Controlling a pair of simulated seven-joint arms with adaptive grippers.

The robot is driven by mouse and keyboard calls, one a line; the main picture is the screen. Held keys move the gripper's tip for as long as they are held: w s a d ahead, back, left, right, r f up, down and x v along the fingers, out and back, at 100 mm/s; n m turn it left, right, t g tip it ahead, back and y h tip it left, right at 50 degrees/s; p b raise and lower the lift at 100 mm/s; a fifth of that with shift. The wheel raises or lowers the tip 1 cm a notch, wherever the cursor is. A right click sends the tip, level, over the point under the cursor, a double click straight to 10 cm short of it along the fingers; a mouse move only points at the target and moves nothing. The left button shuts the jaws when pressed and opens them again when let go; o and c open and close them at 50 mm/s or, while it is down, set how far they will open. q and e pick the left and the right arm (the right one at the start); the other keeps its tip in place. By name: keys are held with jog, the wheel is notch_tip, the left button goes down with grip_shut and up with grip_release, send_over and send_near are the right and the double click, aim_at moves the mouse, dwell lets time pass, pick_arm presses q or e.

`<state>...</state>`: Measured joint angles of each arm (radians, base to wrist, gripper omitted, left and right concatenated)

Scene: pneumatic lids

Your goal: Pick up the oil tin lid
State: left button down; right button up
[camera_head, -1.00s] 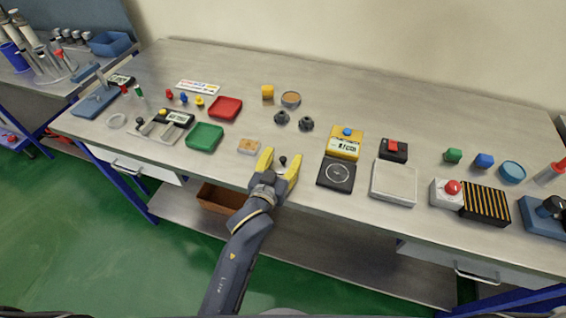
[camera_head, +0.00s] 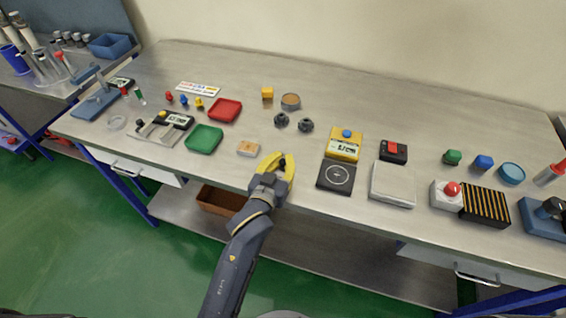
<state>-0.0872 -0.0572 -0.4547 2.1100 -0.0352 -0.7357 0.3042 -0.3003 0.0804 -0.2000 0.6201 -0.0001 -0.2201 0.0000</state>
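A small dark knobbed piece, which I take for the oil tin lid (camera_head: 282,162), is at the front edge of the bench, left of the black square pad. My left gripper (camera_head: 284,158) has its yellow fingers drawn in around this piece, one on each side. Most of the piece is hidden by the fingers, and I cannot tell whether it is clear of the bench top. Two similar dark knobbed pieces (camera_head: 281,120) stand farther back on the bench. My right gripper is not in view.
A black pad (camera_head: 336,177) and a yellow scale (camera_head: 344,145) are to the right. Green (camera_head: 204,139) and red (camera_head: 225,110) trays stand farther left. The back of the bench is mostly clear.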

aim_at(283, 160)
pick_arm(q)
notch_tip(283, 160, up, 9)
jog(key=shift+a+r, duration=0.25)
jog(key=shift+r, duration=0.05)
jog(key=w+a+n+y, duration=0.1)
jog(key=a+n+y, duration=0.2)
jog(key=a, duration=1.7)
jog(key=shift+w+n+t+y, duration=0.15)
jog(key=shift+n+t+y, duration=0.2)
jog(key=shift+y, duration=0.85)
jog(key=shift+f, duration=0.2)
